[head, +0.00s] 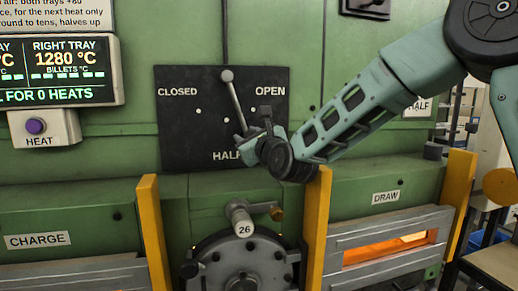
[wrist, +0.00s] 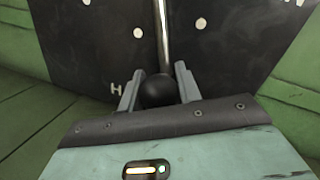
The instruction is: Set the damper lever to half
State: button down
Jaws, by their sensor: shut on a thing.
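The damper lever (head: 234,103) is a metal rod on a black panel (head: 180,132) marked CLOSED, OPEN and HALF. It hangs from a grey pivot at the top and slants down to the right, between straight down and the OPEN side. In the wrist view its rod (wrist: 162,42) passes between two white dots. My gripper (head: 254,139) is at the lever's lower end, right of the HALF lettering and partly covering it. In the wrist view, my gripper's fingers (wrist: 158,90) are shut around the lever's black ball knob (wrist: 157,91).
Yellow posts (head: 317,228) stand below the panel, beside a round hatch (head: 240,265) with a handle marked 26. The DRAW opening (head: 390,247) glows orange at the right. A display (head: 60,72) and a HEAT button (head: 36,126) are at the left.

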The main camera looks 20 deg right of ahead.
jog(key=a+m+b, duration=0.1)
jog(key=b, duration=0.1)
jog(key=a+f+m+b, duration=0.1)
jog(key=a, duration=0.1)
jog(key=shift+f+b, duration=0.15)
jog(key=shift+b, duration=0.2)
jog(key=shift+a+m+t+b, duration=0.3)
jog(key=shift+a+m+b, duration=0.3)
jog(key=shift+b, duration=0.15)
jog(key=shift+a+r+m+h+b, duration=0.3)
jog(key=shift+a+m+b, duration=0.1)
jog(key=shift+a+b, duration=0.1)
jog(key=c, duration=1)
grip_release()
jog(key=shift+s+d, duration=0.1)
jog(key=shift+s, duration=0.05)
